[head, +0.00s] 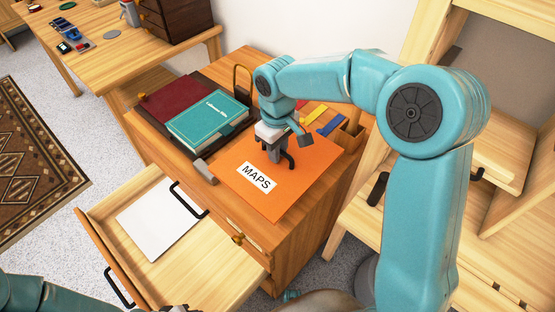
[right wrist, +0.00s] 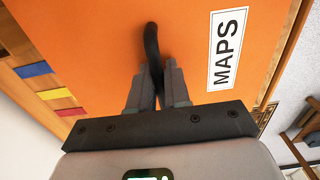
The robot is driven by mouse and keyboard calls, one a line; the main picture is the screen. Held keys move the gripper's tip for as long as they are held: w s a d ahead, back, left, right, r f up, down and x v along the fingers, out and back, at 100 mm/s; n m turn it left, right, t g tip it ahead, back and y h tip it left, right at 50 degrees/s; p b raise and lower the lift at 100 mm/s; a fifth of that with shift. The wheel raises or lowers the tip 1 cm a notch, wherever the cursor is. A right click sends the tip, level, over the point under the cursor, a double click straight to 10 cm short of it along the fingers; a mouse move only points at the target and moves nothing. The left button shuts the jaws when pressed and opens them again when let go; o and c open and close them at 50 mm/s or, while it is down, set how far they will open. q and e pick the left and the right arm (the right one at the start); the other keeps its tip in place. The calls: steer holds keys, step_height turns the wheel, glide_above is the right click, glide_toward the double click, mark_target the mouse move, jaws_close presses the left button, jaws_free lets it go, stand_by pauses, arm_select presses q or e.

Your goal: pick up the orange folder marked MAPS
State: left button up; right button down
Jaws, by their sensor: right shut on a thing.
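The orange folder marked MAPS (head: 300,185) is at the front right of the wooden cabinet top, its white label facing up. Its front corner reaches over the cabinet's front edge. I cannot tell whether it rests on the top or is slightly raised. My right gripper (head: 283,160) is above the folder, pointing down. In the right wrist view, my right gripper (right wrist: 158,75) is shut on a black curved handle (right wrist: 151,42) standing up from the folder (right wrist: 90,50). Of my left arm, only a part shows at the bottom left, and its jaws cannot be made out.
A teal book (head: 208,117) and a dark red book (head: 183,93) lie on a dark tray behind left of the folder. An open drawer (head: 225,285) holds a white sheet (head: 160,222). Wooden shelving (head: 500,150) stands at right. A table (head: 115,60) is at back left.

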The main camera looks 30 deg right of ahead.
step_height(320, 180, up, 12)
steer(key=p, duration=0.2)
steer(key=shift+r, duration=0.15)
